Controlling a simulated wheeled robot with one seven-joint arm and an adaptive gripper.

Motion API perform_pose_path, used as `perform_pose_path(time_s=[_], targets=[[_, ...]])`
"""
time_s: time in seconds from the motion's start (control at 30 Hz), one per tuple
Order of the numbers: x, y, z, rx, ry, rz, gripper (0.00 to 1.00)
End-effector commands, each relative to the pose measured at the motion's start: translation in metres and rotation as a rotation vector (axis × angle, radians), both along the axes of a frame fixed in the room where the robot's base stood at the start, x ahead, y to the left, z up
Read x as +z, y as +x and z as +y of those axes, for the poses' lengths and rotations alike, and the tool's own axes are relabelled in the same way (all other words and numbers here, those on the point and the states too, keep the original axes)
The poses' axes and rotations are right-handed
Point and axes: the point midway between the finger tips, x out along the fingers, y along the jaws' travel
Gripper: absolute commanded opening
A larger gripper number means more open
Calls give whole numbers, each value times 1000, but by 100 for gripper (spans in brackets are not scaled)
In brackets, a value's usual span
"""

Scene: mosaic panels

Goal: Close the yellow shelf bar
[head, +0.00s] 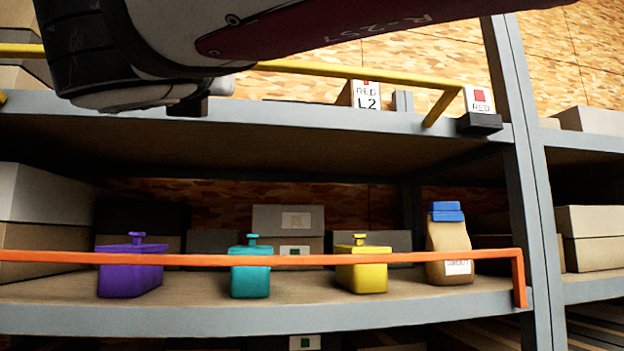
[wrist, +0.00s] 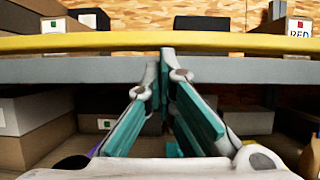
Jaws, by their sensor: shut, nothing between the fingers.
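The yellow shelf bar (head: 350,74) runs across above the front of the upper shelf in the head view. Its right end bends down to the shelf edge, and my arm hides part of its left half. In the wrist view the yellow bar (wrist: 90,41) crosses the whole picture in front of the grey shelf edge. My gripper (wrist: 166,58) is shut and empty, its teal-padded fingers together. The fingertips overlap the bar's lower edge in that view; I cannot tell whether they touch it. The fingers are not clearly visible in the head view.
The upper shelf (head: 330,114) holds boxes, including a white one marked RED L2 (head: 366,95). An orange bar (head: 400,258) crosses the lower shelf before purple (head: 130,268), teal (head: 250,274) and yellow (head: 362,272) containers and a blue-capped bag (head: 449,240). A grey post (head: 525,170) stands right.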

Motion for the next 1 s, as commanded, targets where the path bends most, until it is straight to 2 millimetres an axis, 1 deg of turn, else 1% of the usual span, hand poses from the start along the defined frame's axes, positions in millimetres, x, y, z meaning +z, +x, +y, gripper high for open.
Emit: perform_pose_path(time_s=[0.03,0.23,0.37,0.67,1.0], targets=[[13,-4,-2,-3,-4,29,0],[25,-2,-1,-1,-34,154,0],[31,1,-1,-5,-38,156,0],[56,9,1,-4,-36,153,0],[83,29,5,-6,-36,154,0]])
